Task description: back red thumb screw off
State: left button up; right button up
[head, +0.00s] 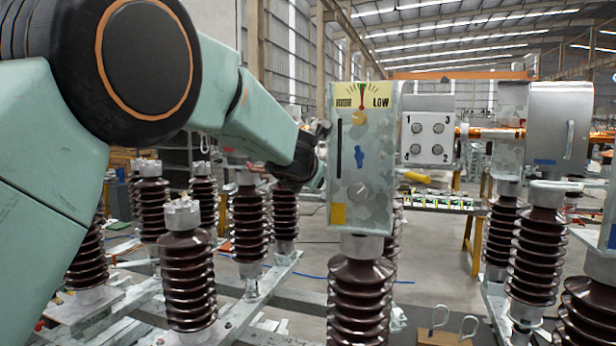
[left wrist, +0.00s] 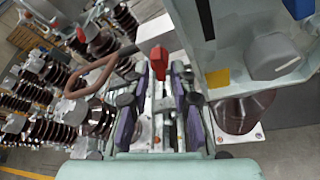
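A red thumb screw (left wrist: 158,62) shows in the left wrist view, by the left side of the mottled grey control box (head: 361,215). My left gripper (left wrist: 160,82) is open, its two purple-padded fingers on either side of the line to the screw. The screw's red head shows between and just beyond the fingertips, and I cannot tell whether either finger touches it. In the head view my left arm comes in from the left and ends beside the box; the fingers there are mostly hidden and the screw cannot be made out. My right gripper is in neither view.
A brown loop handle (left wrist: 92,76) stands close left of my left fingers. The box, with its grey knob (left wrist: 272,55), is close on their right. Brown ribbed insulators (head: 187,280) stand around. A plate numbered 1 to 4 (head: 430,138) is right of the box.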

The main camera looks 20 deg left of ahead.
pick_arm(q)
jog(key=v, duration=1.1)
jog(key=shift+s, duration=0.4)
jog(key=shift+r, duration=0.2)
